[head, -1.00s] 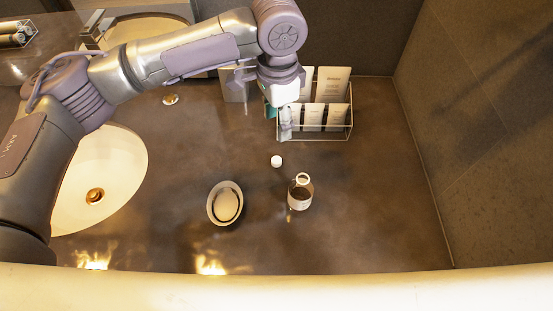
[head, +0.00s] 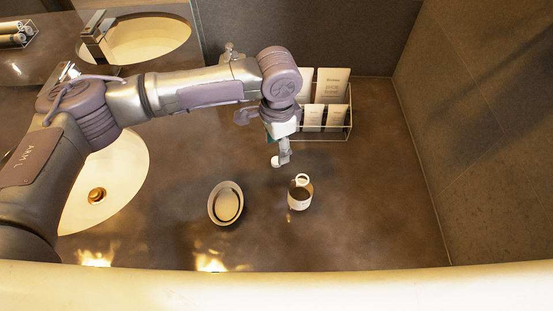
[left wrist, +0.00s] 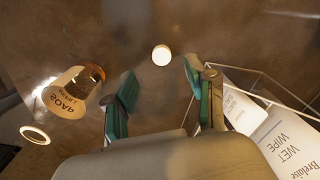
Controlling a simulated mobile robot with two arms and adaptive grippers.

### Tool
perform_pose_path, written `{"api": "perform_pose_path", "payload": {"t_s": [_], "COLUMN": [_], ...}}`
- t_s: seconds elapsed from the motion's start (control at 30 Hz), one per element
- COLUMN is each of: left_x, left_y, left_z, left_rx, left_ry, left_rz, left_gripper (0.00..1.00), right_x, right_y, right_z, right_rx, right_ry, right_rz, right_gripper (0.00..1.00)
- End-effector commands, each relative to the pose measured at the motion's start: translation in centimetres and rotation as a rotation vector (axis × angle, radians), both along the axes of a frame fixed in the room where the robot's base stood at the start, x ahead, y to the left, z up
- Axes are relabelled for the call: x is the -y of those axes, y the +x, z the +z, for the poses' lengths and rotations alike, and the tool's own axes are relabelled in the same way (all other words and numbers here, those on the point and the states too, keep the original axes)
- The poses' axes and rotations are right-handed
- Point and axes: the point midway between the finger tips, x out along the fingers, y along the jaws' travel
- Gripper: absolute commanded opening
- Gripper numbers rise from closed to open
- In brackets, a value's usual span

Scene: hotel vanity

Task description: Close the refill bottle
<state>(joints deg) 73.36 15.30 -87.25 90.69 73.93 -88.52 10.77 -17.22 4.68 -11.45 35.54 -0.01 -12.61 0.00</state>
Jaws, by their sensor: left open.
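The refill bottle (head: 299,197) stands upright and uncapped on the counter, its pale ring-shaped mouth at the top. In the left wrist view its "SOAP" label (left wrist: 68,97) is at the left, amber contents show near its base, and its open mouth ring (left wrist: 35,133) shows lower left. A small round white cap (left wrist: 161,55) lies on the counter, left of and behind the bottle; in the head view it is partly covered by my gripper. My left gripper (left wrist: 158,82) is open and empty, pointing down above the cap, which shows just beyond the gap between its green-padded fingers. My right gripper is not in view.
An oval dish (head: 213,212) sits left of the bottle. The sink basin (head: 122,165) is at the left. The counter right of the bottle is clear.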

Motion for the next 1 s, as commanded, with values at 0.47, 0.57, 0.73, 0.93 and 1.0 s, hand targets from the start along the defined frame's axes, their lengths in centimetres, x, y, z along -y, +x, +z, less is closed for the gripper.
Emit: {"api": "perform_pose_path", "payload": {"t_s": [0.47, 0.57, 0.73, 0.93, 1.0], "left_x": [0.0, 0.0, 0.0, 0.0, 0.0], "left_y": [0.3, 0.3, 0.3, 0.3, 0.3], "left_z": [-5.0, -5.2, -5.1, -5.1, -5.1], "left_rx": [0.000, 0.000, 0.000, 0.000, 0.000], "left_ry": [0.000, -0.001, -0.001, -0.001, -0.001], "left_rz": [0.000, -0.001, -0.001, 0.000, 0.000], "left_gripper": [0.56, 0.56, 0.56, 0.34, 0.23], "right_x": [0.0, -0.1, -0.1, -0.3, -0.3], "right_y": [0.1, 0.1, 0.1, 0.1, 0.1], "right_z": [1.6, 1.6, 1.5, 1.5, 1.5], "right_rx": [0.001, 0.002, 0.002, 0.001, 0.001], "right_ry": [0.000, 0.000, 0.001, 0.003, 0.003], "right_rz": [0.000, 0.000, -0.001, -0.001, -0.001], "right_gripper": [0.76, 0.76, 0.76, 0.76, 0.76]}}
